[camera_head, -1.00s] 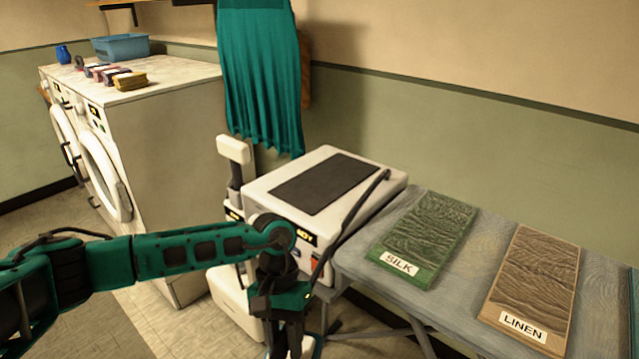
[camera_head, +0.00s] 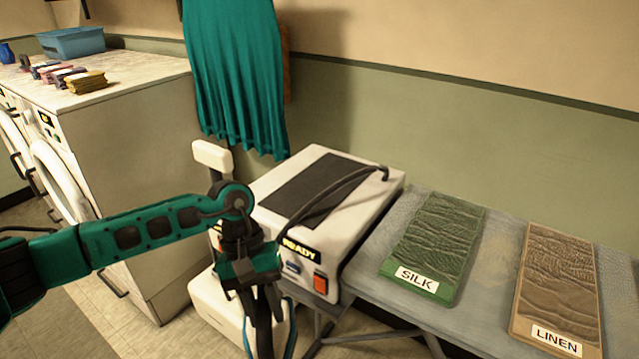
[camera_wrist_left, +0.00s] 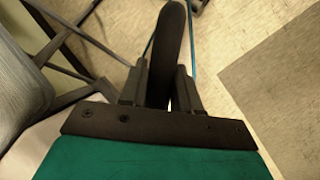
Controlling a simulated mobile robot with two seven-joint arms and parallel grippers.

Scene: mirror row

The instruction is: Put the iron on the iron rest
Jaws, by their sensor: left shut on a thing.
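The iron rest is a flat dark pad (camera_head: 312,188) on top of a white steam station (camera_head: 375,200) in the head view. Nothing sits on the pad; only a black cord crosses it. My left gripper (camera_head: 264,335) is low in front of the station, below the level of the pad, pointing down. It is shut on a dark curved handle (camera_wrist_left: 168,50), seen between the fingers in the left wrist view, which I take for the iron's. The rest of the iron is mostly hidden by the gripper and the frame edge. My right gripper is out of view.
To the right, an ironing board (camera_head: 380,300) holds a green SILK pad (camera_head: 438,245) and a brown LINEN pad (camera_head: 560,280). White washing machines (camera_head: 130,150) stand left, and a teal cloth (camera_head: 235,75) hangs behind. A black cord (camera_head: 335,190) arches from the station.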

